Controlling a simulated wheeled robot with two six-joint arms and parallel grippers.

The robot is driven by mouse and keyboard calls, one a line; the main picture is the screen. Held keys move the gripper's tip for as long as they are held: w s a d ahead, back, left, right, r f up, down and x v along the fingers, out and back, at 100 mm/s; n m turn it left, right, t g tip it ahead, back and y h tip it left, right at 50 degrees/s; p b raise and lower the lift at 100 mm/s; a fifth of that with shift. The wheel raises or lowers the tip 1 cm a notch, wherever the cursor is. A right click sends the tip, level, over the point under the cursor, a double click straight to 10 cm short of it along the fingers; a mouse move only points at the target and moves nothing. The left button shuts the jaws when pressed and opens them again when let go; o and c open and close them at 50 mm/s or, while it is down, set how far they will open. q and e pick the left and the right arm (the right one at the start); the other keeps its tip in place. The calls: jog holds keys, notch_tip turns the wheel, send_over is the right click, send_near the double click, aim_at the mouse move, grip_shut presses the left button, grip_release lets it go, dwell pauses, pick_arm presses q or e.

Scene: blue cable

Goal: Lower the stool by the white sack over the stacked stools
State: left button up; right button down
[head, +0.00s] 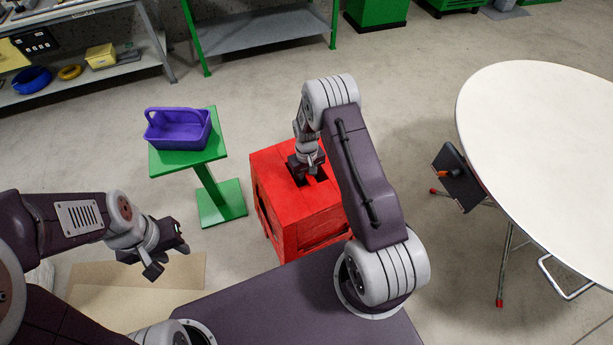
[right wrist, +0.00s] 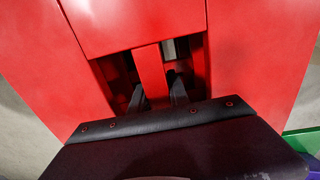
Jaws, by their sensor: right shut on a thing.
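A red stool (head: 275,165) with slots in its seat stands out below my right arm in the head view. My right gripper (head: 308,178) reaches down into the slots from above. In the right wrist view its two dark fingers (right wrist: 157,92) sit on either side of the red bar (right wrist: 150,65) between the slots, shut on it. My arm hides part of the seat. I cannot tell where this stool ends and any stool beneath begins. My left gripper (head: 167,258) is open and empty at the lower left. A pale patch (head: 40,277) beside my left arm may be the white sack, mostly hidden.
A green stand (head: 222,200) with a purple caddy (head: 180,130) is close left of the red stool. A flat cardboard sheet (head: 185,268) lies below my left gripper. A round white table (head: 545,140) with a folded dark seat (head: 458,180) is at the right.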

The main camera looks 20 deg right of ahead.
jog(key=c, duration=1.2)
grip_release()
jog(key=shift+o, duration=0.2)
notch_tip(320, 180, up, 9)
jog(key=shift+r, duration=0.1)
